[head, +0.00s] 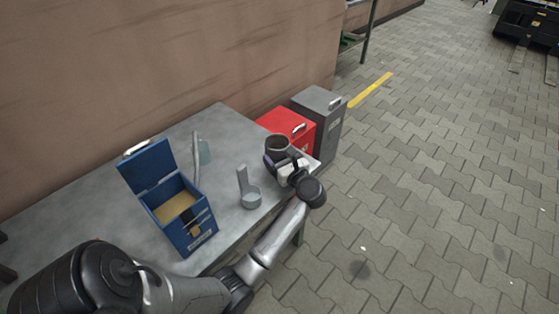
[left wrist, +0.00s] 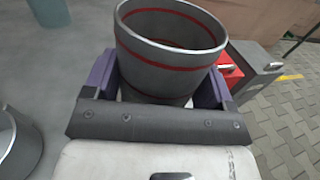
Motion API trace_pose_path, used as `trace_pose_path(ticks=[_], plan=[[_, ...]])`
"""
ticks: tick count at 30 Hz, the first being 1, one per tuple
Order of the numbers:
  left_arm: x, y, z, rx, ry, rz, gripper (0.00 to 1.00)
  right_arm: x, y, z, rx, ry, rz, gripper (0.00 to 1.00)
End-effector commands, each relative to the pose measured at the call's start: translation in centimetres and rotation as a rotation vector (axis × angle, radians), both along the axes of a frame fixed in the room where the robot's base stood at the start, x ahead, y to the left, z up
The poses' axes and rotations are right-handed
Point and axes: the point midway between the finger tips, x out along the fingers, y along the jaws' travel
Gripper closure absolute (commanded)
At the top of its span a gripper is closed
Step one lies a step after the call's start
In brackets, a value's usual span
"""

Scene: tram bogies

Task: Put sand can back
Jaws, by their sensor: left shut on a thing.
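The sand can is a grey round can with red bands, seen large in the left wrist view (left wrist: 165,60) and near the table's right end in the head view (head: 278,144). My left gripper (head: 277,160) is shut on the can, its purple-sided fingers on either side of it in the left wrist view (left wrist: 155,85). The can is upright with its open top showing. In the head view it is at the table's right edge; I cannot tell whether it touches the tabletop. My right gripper is not in view.
Red (head: 290,125) and grey (head: 322,118) bins stand beyond the table's right end. Paved floor (head: 430,190) lies clear to the right.

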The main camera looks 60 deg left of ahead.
Motion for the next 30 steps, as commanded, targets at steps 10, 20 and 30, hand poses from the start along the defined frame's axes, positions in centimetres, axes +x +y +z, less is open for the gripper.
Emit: trace_pose_path(ticks=[10,20,30], plan=[[0.0,-0.01,-0.35,0.0,-0.002,0.0,0.48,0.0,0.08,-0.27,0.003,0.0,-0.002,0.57],[0.0,-0.01,-0.58,0.0,-0.001,0.0,0.02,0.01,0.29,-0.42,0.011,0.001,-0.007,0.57],[-0.02,0.0,0.02,0.001,-0.001,0.001,0.0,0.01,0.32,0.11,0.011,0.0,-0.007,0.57]])
